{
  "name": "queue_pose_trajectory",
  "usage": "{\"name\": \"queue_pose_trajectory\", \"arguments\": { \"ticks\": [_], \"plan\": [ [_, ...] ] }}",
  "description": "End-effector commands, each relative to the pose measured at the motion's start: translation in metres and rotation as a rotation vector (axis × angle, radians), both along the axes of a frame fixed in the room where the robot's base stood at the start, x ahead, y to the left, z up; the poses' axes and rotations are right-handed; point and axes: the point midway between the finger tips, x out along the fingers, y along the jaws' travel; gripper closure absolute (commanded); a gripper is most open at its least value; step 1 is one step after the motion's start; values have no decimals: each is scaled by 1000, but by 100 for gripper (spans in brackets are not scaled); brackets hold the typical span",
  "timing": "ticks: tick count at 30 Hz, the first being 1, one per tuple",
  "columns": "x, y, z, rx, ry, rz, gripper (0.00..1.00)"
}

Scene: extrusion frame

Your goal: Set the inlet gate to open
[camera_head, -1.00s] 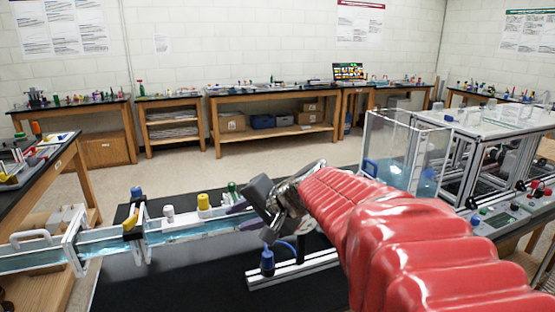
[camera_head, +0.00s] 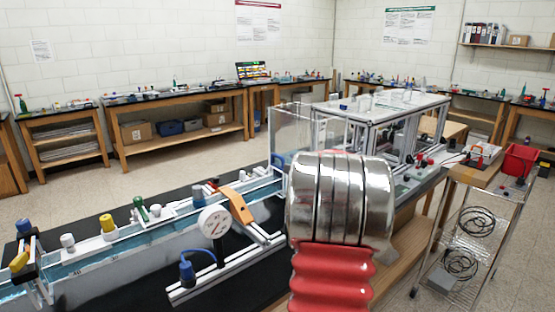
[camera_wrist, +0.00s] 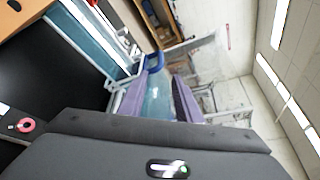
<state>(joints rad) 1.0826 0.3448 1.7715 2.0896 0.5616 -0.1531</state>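A long clear flume (camera_head: 130,240) with blue water runs across the black bench in the head view. Near its left end is a frame with a yellow handle (camera_head: 20,260) and a blue knob (camera_head: 24,225). Further right, an orange lever (camera_head: 237,205) sits by a white dial gauge (camera_head: 214,225). I cannot tell which one is the inlet gate. My gripper is hidden behind my silver and red arm in the head view. In the wrist view my gripper (camera_wrist: 160,97) shows two purple fingers spread apart with nothing between them. The flume end and a clear tank show beyond them.
The clear tank (camera_head: 293,130) stands at the flume's right end, beside a white-topped metal frame (camera_head: 385,108). A blue fitting (camera_head: 187,270) and a rail lie in front of the flume. A wire cart (camera_head: 470,235) stands at right.

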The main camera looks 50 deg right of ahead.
Motion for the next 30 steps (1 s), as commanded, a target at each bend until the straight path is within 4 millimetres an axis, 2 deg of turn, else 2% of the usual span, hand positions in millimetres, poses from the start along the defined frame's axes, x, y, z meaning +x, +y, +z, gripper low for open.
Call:
{"name": "queue_pose_trajectory", "arguments": {
  "ticks": [14, 30],
  "plan": [
    [5, -3, -1, -1, 0, 1, 69],
    [54, -34, -14, -1, 1, 3, 69]
  ]
}}
